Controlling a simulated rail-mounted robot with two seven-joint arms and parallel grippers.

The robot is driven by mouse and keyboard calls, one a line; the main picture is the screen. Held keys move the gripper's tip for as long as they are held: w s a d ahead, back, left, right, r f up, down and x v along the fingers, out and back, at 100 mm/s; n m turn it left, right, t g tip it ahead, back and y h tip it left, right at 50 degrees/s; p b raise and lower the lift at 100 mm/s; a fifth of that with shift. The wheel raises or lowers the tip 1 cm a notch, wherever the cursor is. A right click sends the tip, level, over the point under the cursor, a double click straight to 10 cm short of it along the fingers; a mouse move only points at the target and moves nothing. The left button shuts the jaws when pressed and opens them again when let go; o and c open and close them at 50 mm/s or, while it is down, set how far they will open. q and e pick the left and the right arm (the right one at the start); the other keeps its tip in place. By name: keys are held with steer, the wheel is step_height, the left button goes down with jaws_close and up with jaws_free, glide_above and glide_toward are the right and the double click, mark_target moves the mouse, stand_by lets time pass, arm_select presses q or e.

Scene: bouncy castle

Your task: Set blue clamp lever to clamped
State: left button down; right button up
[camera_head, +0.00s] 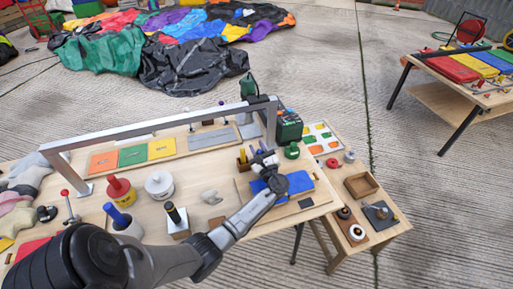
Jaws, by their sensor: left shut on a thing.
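My left gripper (264,160) reaches in from the lower left over the right part of the wooden bench. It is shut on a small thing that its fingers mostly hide. Small blue parts show at the fingers and beside the wrist, and I take the held thing to be the blue clamp lever (262,151). Its exact angle is too small to tell. A blue panel (299,182) lies on a wooden board just right of the gripper. My right gripper is not in view.
A grey metal frame (160,124) spans the bench behind the gripper. A red-topped pot (119,191), a white-topped pot (159,186) and a blue-topped bottle (120,219) stand left of my arm. A green machine (288,125) stands behind. A side table with a wooden tray (361,186) is at right.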

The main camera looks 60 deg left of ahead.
arm_select(q)
steer(key=shift+d+r, duration=0.2)
steer(key=shift+d, duration=0.2)
steer(key=shift+r, duration=0.1)
steer(key=c, duration=1.2)
jaws_free()
steer(key=shift+s, duration=0.1)
steer(key=shift+o, duration=0.2)
steer(key=shift+d, duration=0.1)
steer(key=shift+d+f, duration=0.2)
steer(key=shift+d, duration=0.05)
steer(key=p+v, duration=0.1)
steer(key=v, duration=1.2)
steer(key=shift+d, duration=0.15)
